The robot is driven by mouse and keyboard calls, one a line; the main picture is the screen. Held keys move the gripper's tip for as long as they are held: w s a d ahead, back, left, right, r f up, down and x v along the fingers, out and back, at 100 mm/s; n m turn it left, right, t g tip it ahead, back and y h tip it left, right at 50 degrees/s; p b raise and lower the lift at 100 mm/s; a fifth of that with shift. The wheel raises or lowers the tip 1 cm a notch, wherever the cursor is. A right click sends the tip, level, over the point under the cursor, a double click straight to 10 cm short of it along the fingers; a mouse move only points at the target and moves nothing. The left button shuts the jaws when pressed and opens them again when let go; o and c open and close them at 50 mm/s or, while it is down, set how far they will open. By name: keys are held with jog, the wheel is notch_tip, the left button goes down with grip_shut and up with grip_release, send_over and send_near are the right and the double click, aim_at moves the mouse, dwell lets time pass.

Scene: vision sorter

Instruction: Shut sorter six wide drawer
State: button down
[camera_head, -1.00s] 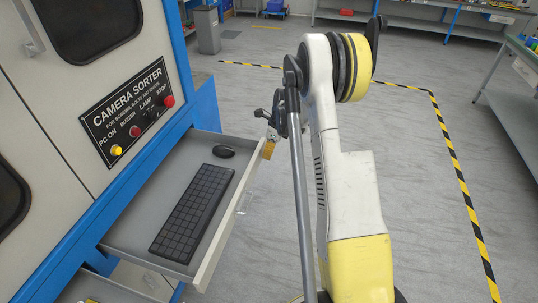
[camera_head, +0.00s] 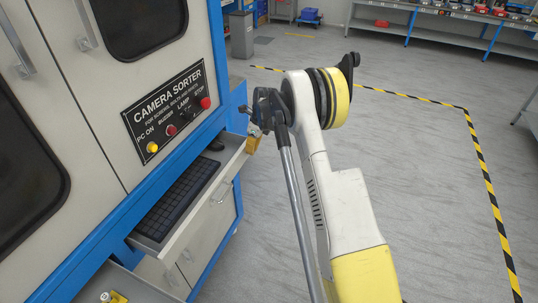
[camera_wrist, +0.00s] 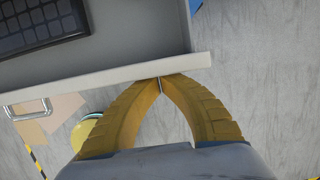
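The wide drawer (camera_head: 208,196) of the camera sorter (camera_head: 165,103) is partly open. It holds a black keyboard (camera_head: 178,202) and a mouse, which is mostly hidden by the cabinet edge. My gripper (camera_head: 252,146) is at the far right end of the drawer front. In the wrist view, the two yellow fingers of my gripper (camera_wrist: 160,84) meet at their tips, with nothing seen between them. The tips are at the outer face of the drawer front (camera_wrist: 110,77) and look to touch it. The drawer handle (camera_wrist: 27,109) is to the left of the fingers.
Below, another drawer (camera_head: 125,285) stands open at the bottom left, with a yellow item in it. Cabinet doors (camera_head: 212,228) are under the wide drawer. The grey floor (camera_head: 420,190) to the right is clear, bounded by black-and-yellow tape (camera_head: 480,167). Workbenches stand at the back.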

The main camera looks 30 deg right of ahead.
aim_at(230, 149)
jog(key=w+a, duration=0.4)
jog(key=w, duration=0.1)
jog(key=w+a, duration=0.2)
jog(key=shift+w, duration=0.35)
